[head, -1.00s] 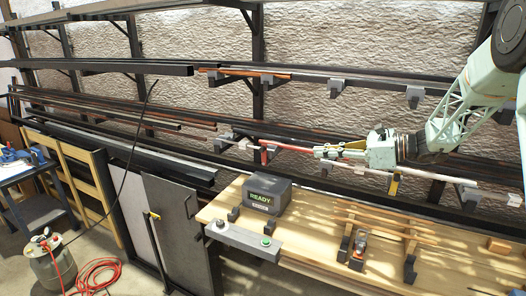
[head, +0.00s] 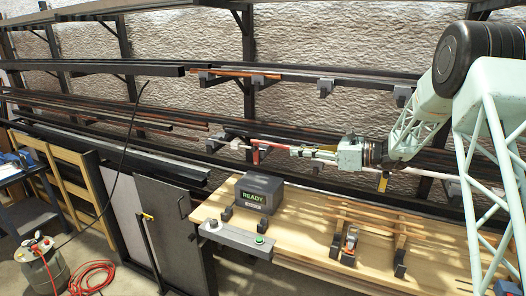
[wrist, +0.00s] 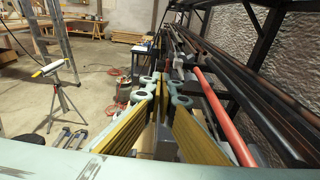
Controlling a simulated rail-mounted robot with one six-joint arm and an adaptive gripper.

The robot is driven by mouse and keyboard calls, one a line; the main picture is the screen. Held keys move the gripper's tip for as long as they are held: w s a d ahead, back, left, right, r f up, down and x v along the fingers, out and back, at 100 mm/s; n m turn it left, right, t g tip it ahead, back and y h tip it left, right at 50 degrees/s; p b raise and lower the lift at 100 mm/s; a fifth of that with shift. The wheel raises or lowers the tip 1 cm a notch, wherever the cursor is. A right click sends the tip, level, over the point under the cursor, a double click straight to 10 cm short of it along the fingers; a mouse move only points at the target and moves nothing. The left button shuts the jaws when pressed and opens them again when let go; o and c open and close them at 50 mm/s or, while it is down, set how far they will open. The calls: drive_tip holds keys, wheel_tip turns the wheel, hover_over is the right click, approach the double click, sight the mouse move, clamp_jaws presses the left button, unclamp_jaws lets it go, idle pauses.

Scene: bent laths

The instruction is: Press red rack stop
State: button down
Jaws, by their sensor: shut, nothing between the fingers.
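A small red upright piece (head: 256,154), which looks like the red rack stop, stands on the middle rack level in the head view. A thin red lath runs from it toward my gripper (head: 295,151). My gripper points left along the rack, its tips a short way right of the red piece and apart from it. In the wrist view my gripper's yellow-padded fingers (wrist: 160,90) are closed together and empty. A long red bar (wrist: 222,115) runs close on their right. I cannot make out the stop itself in the wrist view.
A bench (head: 300,235) below the rack carries a dark box reading READY (head: 255,193), a grey button box with a green button (head: 236,238), and wooden strips. Grey brackets line the rack. Open floor (wrist: 80,95) lies left in the wrist view.

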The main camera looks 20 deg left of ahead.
sight(256, 149)
drive_tip(key=shift+w+a+f, duration=0.15)
drive_tip(key=shift+a+f, duration=0.2)
drive_tip(key=shift+a, duration=1.95)
drive_tip(key=shift+w+a+f, duration=0.15)
drive_tip(key=shift+a+f, duration=0.25)
drive_tip(key=shift+a, duration=1.9)
drive_tip(key=shift+w+a+f, duration=0.15)
drive_tip(key=shift+a+f, duration=0.2)
drive_tip(key=shift+a, duration=1.95)
drive_tip(key=shift+w+r+p, duration=0.1)
drive_tip(key=shift+r+p, duration=0.05)
drive_tip(key=shift+p, duration=0.3)
drive_tip(key=shift+a+h, duration=0.15)
drive_tip(key=shift+h, duration=0.15)
